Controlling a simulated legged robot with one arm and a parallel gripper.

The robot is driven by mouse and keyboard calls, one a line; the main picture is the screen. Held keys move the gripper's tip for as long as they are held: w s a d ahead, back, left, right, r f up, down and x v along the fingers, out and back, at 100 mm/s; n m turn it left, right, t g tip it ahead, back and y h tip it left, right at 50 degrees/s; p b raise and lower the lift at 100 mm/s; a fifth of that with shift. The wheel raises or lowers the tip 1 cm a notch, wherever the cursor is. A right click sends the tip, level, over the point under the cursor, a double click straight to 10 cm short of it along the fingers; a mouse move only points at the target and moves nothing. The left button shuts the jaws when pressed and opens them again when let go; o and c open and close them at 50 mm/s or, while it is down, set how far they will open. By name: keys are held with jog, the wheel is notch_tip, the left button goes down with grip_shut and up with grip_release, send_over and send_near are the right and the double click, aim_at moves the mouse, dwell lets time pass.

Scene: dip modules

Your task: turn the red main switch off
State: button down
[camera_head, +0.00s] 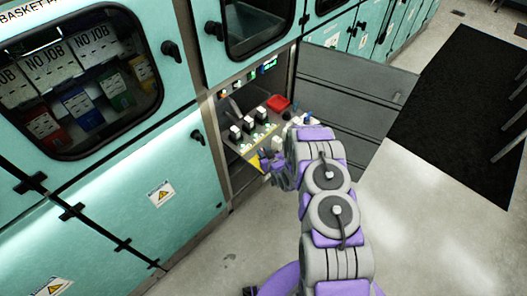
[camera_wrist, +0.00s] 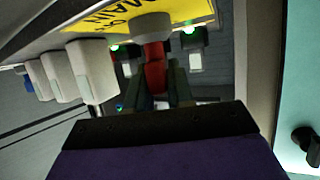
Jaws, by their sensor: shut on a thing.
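The red main switch (camera_wrist: 154,66) shows in the wrist view, set in front of a yellow plate (camera_wrist: 165,14) with upside-down lettering that reads MAIN and OFF. My gripper (camera_wrist: 157,88) is shut on the red switch, with a dark finger on each side of it. In the head view my gripper (camera_head: 277,170) reaches into the open panel bay, right beside the yellow plate (camera_head: 255,162). The switch itself is hidden behind my gripper there. I cannot tell the switch's exact angle.
Several white-topped dark modules (camera_head: 248,124) stand on the panel beside the switch, with a red block (camera_head: 278,103) behind them. An open grey door (camera_head: 350,95) stands to the right. Teal cabinets (camera_head: 150,150) with black handles flank the bay on the left.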

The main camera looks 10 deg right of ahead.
jog(key=m+h, duration=0.1)
jog(key=h, duration=0.1)
jog(key=m+h, duration=0.1)
jog(key=shift+a+r+m+t, duration=0.1)
jog(key=shift+a+m+t, duration=0.15)
jog(key=shift+m+t, duration=0.05)
jog(key=m+h+b, duration=0.1)
jog(key=m+h, duration=0.3)
jog(key=shift+w+g+h+b, duration=0.15)
jog(key=shift+g+h+b, duration=0.15)
jog(key=shift+g+h, duration=0.1)
jog(key=m+g+h+b, duration=0.1)
jog(key=m, duration=0.1)
jog(key=m+h+b, duration=0.1)
jog(key=h+b, duration=0.1)
jog(key=shift+f+m+g+h, duration=0.2)
jog(key=shift+m+g+h, duration=0.1)
jog(key=shift+m+g, duration=0.1)
jog(key=m+g+h+b, duration=0.1)
jog(key=b, duration=0.1)
jog(key=m+g+h+b, duration=0.1)
jog(key=shift+d+r+m+h+b, duration=0.1)
jog(key=shift+d+m+h+b, duration=0.05)
jog(key=shift+m+h+b, duration=0.2)
jog(key=shift+m+g, duration=0.25)
jog(key=shift+g, duration=0.05)
jog(key=shift+d+r+g+h+b, duration=0.1)
jog(key=shift+g+h+b, duration=0.2)
jog(key=shift+b, duration=0.2)
